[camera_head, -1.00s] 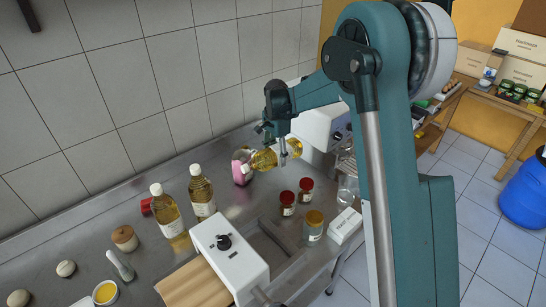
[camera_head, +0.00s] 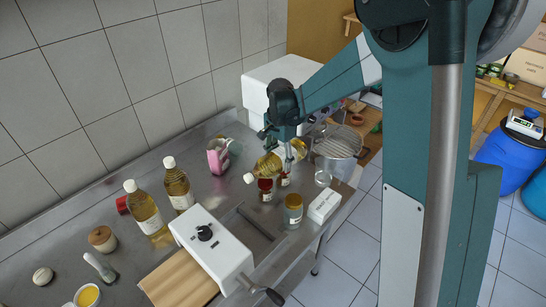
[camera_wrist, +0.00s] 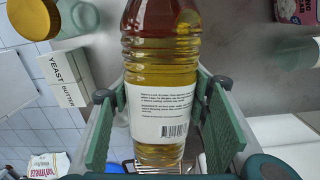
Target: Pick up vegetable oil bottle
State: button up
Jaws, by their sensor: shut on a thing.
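My gripper (camera_head: 284,150) is shut on a vegetable oil bottle (camera_head: 266,166) of golden oil. In the head view the bottle lies tipped in the jaws, its white cap pointing down and left, above the red-lidded jars. In the wrist view the ribbed bottle (camera_wrist: 160,62) stands between the two green finger pads of my gripper (camera_wrist: 160,95), its white label with a barcode facing the camera. Its cap is out of that view. Two similar oil bottles, one nearer (camera_head: 146,212) and one behind (camera_head: 179,188), stand upright on the steel counter at left.
Red-lidded jars (camera_head: 265,192) sit below the held bottle, partly hidden. A yellow-lidded jar (camera_head: 293,208) and a white yeast-and-butter box (camera_head: 324,205) stand near the counter's edge. A pink carton (camera_head: 217,156) stands left of the bottle. A white machine (camera_head: 213,244) is in front.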

jog(key=shift+s+d, duration=0.45)
jog(key=shift+s, duration=0.05)
jog(key=shift+r, duration=0.15)
dwell(0.5)
